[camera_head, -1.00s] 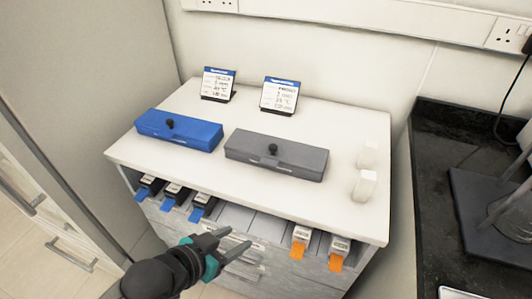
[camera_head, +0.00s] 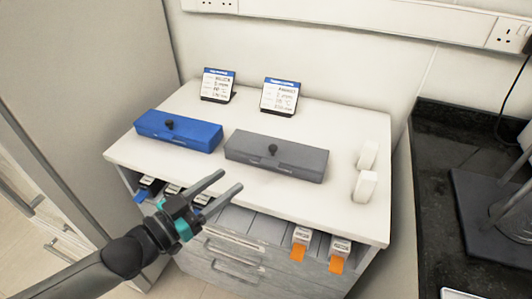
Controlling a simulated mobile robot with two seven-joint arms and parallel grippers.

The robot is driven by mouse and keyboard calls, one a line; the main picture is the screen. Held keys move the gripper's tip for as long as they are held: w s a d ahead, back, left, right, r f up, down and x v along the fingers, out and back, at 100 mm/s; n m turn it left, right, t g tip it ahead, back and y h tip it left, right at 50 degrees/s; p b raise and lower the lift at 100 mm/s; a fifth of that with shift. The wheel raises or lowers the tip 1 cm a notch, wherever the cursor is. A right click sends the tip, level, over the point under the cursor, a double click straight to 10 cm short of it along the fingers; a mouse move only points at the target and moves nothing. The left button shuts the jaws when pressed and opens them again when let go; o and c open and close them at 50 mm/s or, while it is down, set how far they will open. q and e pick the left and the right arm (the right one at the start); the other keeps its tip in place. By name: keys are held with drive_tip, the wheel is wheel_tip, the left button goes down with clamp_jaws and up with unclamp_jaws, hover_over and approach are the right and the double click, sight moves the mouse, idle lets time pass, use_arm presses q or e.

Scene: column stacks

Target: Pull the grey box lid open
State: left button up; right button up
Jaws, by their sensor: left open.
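The grey box (camera_head: 276,157) lies on the white cabinet top, right of the blue box. My right gripper is not in view.
A blue box (camera_head: 179,132) with a black knob stands to the left. Two label cards (camera_head: 280,96) stand behind the boxes. Two small white blocks (camera_head: 365,184) stand at the right. Below are slots with blue-tabbed and orange-tabbed items (camera_head: 298,250).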

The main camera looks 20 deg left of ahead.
use_arm(q)
drive_tip(key=b, duration=0.1)
approach(270, 150)
drive_tip(key=shift+w+d, duration=0.25)
drive_tip(key=shift+w, duration=0.25)
drive_tip(key=b+x, duration=0.1)
drive_tip(key=x, duration=0.5)
drive_tip(key=shift+w+d, duration=0.3)
drive_tip(key=shift+w, duration=0.35)
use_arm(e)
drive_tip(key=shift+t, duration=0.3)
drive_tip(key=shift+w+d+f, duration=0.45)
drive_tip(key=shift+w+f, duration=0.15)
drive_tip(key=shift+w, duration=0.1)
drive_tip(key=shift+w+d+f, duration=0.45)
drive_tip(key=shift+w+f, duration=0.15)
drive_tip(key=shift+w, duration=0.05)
use_arm(q)
drive_tip(key=shift+c, duration=0.4)
clamp_jaws()
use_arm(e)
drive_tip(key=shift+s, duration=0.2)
